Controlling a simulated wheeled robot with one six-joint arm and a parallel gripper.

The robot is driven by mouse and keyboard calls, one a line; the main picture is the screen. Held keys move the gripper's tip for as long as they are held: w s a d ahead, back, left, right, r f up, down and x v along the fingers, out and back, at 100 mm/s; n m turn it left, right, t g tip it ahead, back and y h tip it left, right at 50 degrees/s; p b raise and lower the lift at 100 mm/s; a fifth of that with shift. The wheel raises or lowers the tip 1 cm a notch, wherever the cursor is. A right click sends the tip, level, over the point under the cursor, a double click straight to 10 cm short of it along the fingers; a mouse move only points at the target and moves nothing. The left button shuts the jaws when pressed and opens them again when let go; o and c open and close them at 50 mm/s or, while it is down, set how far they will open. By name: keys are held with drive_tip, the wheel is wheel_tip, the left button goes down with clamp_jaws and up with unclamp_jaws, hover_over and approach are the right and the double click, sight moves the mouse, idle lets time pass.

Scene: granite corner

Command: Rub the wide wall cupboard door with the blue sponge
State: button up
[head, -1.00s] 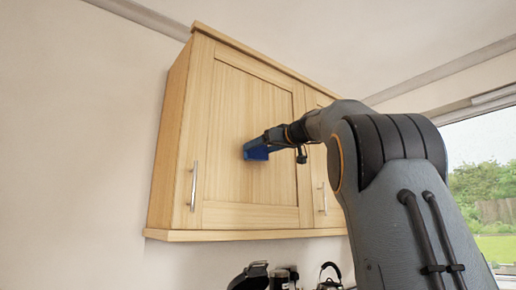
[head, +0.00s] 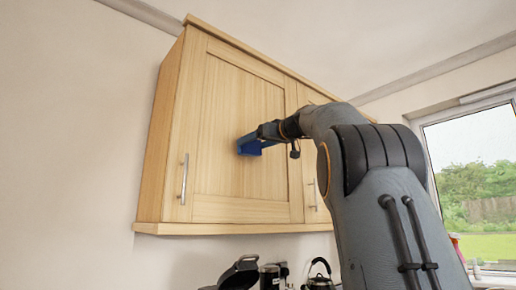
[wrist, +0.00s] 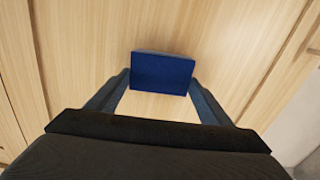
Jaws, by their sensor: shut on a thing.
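The wide wall cupboard door (head: 225,110) is pale wood with a recessed panel and a vertical metal handle (head: 184,178) at its lower left. It is closed. My gripper (head: 255,143) is in front of the middle of its panel, shut on the blue sponge (head: 247,147). In the wrist view the sponge (wrist: 162,72) is a dark blue block held between the two fingertips (wrist: 160,88), with door wood (wrist: 95,45) behind it. The sponge is at or very near the panel; I cannot tell whether it touches.
A narrower door (head: 310,190) with its own handle is to the right, partly hidden by my arm. A dark appliance (head: 238,273) and a kettle (head: 319,279) stand below the cupboard. A window (head: 478,185) is at the right.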

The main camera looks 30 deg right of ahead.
drive_tip(key=shift+s+a+b, duration=0.25)
drive_tip(key=shift+a+b, duration=0.35)
drive_tip(key=shift+a, duration=0.7)
drive_tip(key=shift+s+a+b, duration=0.3)
drive_tip(key=shift+a+b, duration=0.35)
drive_tip(key=shift+a, duration=0.65)
drive_tip(key=shift+s+a+b, duration=0.25)
drive_tip(key=shift+a+b, duration=0.35)
drive_tip(key=shift+a, duration=0.7)
drive_tip(key=shift+s+d, duration=0.1)
drive_tip(key=shift+s+d+b, duration=0.2)
drive_tip(key=shift+s+b, duration=0.35)
drive_tip(key=shift+s, duration=0.4)
drive_tip(key=shift+s+d+b, duration=0.15)
drive_tip(key=shift+s+b, duration=0.35)
drive_tip(key=shift+s, duration=0.45)
drive_tip(key=shift+s+d+b, duration=0.2)
drive_tip(key=shift+s+b, duration=0.35)
drive_tip(key=shift+s, duration=0.4)
drive_tip(key=shift+s+d+b, duration=0.15)
drive_tip(key=shift+s+b, duration=0.25)
drive_tip(key=shift+s, duration=0.35)
drive_tip(key=shift+s+d+b, duration=0.15)
drive_tip(key=shift+s+b, duration=0.2)
drive_tip(key=shift+s, duration=0.4)
